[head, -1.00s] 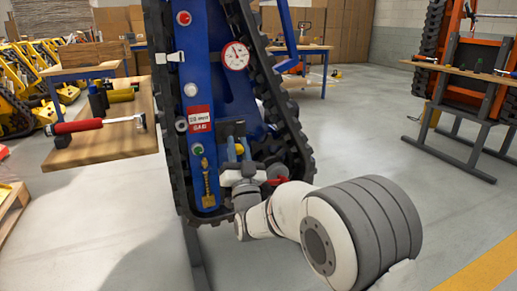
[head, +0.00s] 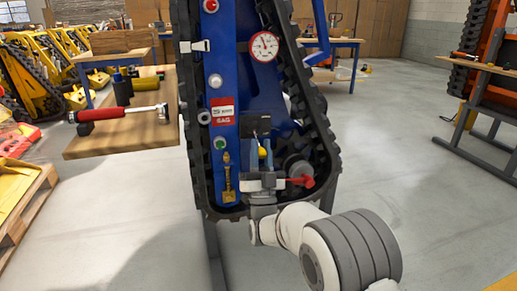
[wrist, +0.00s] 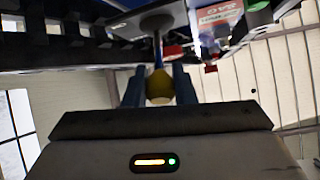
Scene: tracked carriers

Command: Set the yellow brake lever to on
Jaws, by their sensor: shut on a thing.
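The brake lever's yellow knob (head: 262,153) is at the lower middle of the blue tracked carrier (head: 216,60) in the head view. In the wrist view the yellow knob (wrist: 159,88) sits between the two blue fingers, with a thin stem running up from it. My gripper (head: 263,163) is shut on this knob; it also shows in the wrist view (wrist: 158,82). The lever's on and off marks are not readable, and its pivot is partly hidden.
A red handle (head: 303,181) sticks out just right of my gripper. Black track (head: 318,115) encloses the panel. A wooden bench (head: 110,143) with a red-handled hammer (head: 140,112) stands at left. The floor at right (head: 400,140) is clear.

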